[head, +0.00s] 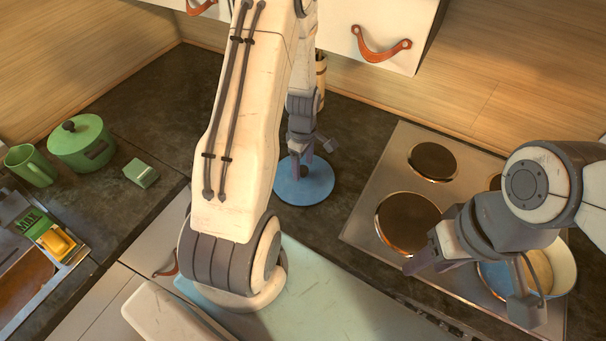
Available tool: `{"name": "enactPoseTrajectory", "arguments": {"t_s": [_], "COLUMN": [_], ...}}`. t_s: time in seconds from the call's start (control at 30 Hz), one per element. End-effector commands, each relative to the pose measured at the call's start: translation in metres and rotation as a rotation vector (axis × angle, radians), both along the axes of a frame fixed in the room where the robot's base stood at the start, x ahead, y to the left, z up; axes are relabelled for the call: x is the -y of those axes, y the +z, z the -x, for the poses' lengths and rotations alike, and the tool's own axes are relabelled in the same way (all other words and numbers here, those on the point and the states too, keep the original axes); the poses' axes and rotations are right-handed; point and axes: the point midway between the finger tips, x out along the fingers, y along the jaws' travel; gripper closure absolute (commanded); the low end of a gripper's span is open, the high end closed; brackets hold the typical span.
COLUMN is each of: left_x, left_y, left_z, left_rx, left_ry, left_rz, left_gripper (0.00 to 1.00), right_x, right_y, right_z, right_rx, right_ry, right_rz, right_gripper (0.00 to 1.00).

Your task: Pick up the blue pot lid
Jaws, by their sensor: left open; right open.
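The blue pot lid (313,189) lies flat on the dark counter, left of the stove. My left gripper (312,160) is open and points down over the lid, with its fingers by the lid's middle. The lid's knob is hidden or too small to make out, and I cannot tell whether the fingers touch it. My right gripper (468,287) is open over the front right of the stove. It is in front of a blue pot (562,262) with a cream inside, and partly hides it.
The steel stove (375,178) has several dark burners. A wooden utensil holder (320,72) stands behind my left gripper. A green lidded pot (82,145), a green mug (30,165) and a small green box (140,172) stand at left. Cupboards with leather pulls (380,47) hang above.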

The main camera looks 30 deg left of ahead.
Motion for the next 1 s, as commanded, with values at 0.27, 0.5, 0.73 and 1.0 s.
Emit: {"name": "enactPoseTrajectory", "arguments": {"t_s": [0.27,0.5,0.73,1.0], "left_x": [0.0001,0.0001,0.0001,0.0001], "left_y": [-0.0116,-0.0113,-0.0111,-0.0110], "left_z": [-0.0001,-0.0001,-0.0001,-0.0002], "left_rx": [0.001,0.001,0.001,0.001], "left_ry": [-0.001,-0.001,-0.001,-0.001], "left_rz": [0.000,0.000,0.000,0.000], "left_gripper": [0.27,0.77,1.00,1.00], "right_x": [0.0000,0.0001,0.0001,0.0000], "right_y": [0.0027,0.0026,0.0026,0.0027], "right_z": [0.0000,0.0001,0.0001,0.0000], "right_rx": [0.000,0.000,0.000,0.000], "right_ry": [0.001,0.001,0.001,0.001], "right_rz": [0.000,0.000,0.000,0.000], "right_gripper": [0.50,0.50,0.50,0.50]}}
